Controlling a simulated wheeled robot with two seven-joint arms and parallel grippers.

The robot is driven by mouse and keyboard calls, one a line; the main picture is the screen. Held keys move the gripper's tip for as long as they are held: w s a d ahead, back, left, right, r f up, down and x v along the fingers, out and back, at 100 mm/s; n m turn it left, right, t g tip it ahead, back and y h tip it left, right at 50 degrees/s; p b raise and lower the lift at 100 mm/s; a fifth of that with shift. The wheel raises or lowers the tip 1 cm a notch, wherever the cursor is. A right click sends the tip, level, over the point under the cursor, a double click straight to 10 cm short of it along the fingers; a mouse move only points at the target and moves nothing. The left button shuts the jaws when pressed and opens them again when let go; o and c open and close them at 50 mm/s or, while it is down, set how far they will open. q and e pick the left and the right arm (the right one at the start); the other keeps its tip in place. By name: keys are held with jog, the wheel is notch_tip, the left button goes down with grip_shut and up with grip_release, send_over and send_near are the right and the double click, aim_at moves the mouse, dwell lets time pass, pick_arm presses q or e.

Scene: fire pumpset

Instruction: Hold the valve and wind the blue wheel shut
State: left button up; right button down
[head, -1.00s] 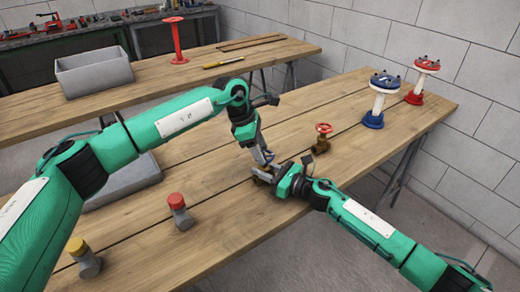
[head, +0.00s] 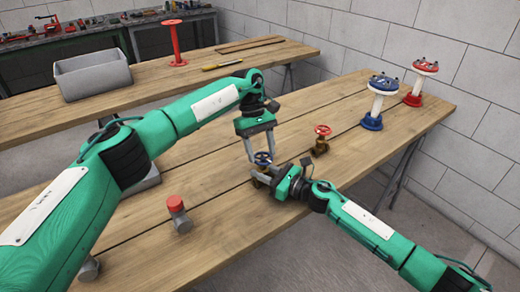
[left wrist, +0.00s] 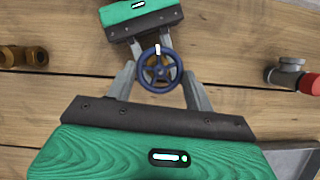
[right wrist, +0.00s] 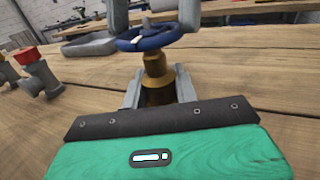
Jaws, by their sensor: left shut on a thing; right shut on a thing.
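The blue wheel (left wrist: 158,70) sits on top of a small brass valve (right wrist: 155,74), which stands upright on the near wooden table. My left gripper (head: 261,157) reaches down from above and is shut on the wheel, with one finger on each side of the rim. The wheel (right wrist: 150,40) also shows in the right wrist view, between the left fingers. My right gripper (right wrist: 158,90) is shut on the brass body below the wheel. In the head view, the right gripper (head: 270,175) hides much of the valve.
A brass valve with a red wheel (head: 321,140) stands behind. Blue-based (head: 375,112) and red-based (head: 416,90) white posts stand farther right. A red-capped grey fitting (head: 178,212) is nearer left. The back table holds a grey bin (head: 92,75) and red stand (head: 174,45).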

aim_at(264, 155)
pick_arm(q)
jog(key=m+y, duration=0.1)
jog(key=m, duration=0.1)
jog(key=m+y, duration=0.1)
jog(key=m, duration=0.2)
jog(key=shift+w, duration=0.2)
jog(key=m, duration=0.2)
jog(key=m+y, duration=0.1)
jog(key=m, duration=0.1)
jog(key=m+y, duration=0.1)
jog(key=m, duration=0.1)
jog(key=shift+d, duration=0.3)
jog(key=o, duration=1)
jog(key=shift+s+d, duration=0.1)
jog(key=shift+d+r, duration=0.1)
notch_tip(264, 155, up, 10)
jog(key=shift+f, duration=0.1)
